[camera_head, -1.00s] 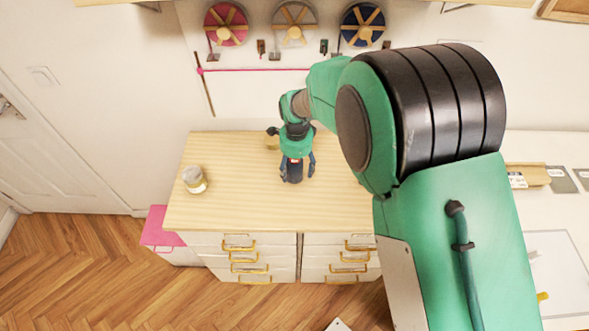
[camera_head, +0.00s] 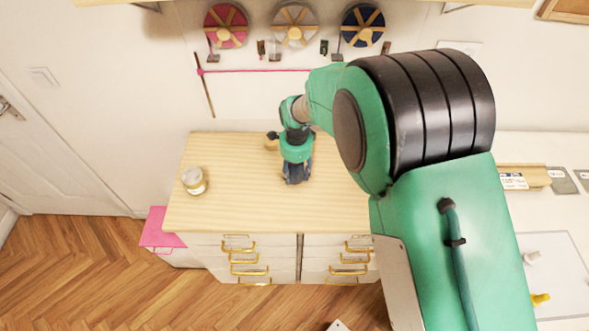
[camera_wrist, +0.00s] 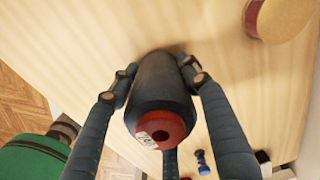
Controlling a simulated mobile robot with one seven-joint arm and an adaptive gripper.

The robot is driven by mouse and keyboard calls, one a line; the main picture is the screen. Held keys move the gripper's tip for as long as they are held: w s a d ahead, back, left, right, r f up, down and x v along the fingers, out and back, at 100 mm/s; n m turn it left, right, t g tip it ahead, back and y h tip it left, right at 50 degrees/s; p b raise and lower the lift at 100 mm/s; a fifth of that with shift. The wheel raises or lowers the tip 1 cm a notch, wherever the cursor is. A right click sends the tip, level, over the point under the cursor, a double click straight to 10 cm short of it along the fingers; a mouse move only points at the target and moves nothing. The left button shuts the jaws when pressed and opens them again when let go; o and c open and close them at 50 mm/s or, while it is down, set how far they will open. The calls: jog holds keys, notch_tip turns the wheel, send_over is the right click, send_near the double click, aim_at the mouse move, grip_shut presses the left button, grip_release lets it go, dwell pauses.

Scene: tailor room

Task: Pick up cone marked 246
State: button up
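In the head view my gripper (camera_head: 296,177) is low over the middle of the wooden tabletop (camera_head: 240,205). There its fingers hide most of the cone, which appears to stand on the tabletop.
A pale cone or spool (camera_head: 194,181) stands at the tabletop's left. A small yellowish item (camera_head: 271,146) is partly hidden behind my gripper. The wrist view shows a tan and red round object (camera_wrist: 285,17) and a small blue item (camera_wrist: 203,162). The tabletop's front is clear.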

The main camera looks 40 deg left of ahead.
aim_at(296, 165)
jog(key=shift+r, duration=0.15)
jog(key=shift+c, duration=0.6)
jog(key=shift+r, duration=0.6)
notch_tip(296, 165, up, 2)
jog(key=shift+r+p, duration=0.2)
jog(key=shift+p, duration=0.3)
jog(key=s+d, duration=0.3)
jog(key=d, duration=0.1)
jog(key=s+d+p, duration=0.1)
jog(key=s+d, duration=0.1)
jog(key=d, duration=0.3)
jog(key=s+d+r, duration=0.1)
jog(key=s+d, duration=0.2)
jog(key=d, duration=0.1)
jog(key=shift+s+d+p, duration=0.25)
jog(key=shift+s+p, duration=0.05)
jog(key=shift+s, duration=0.05)
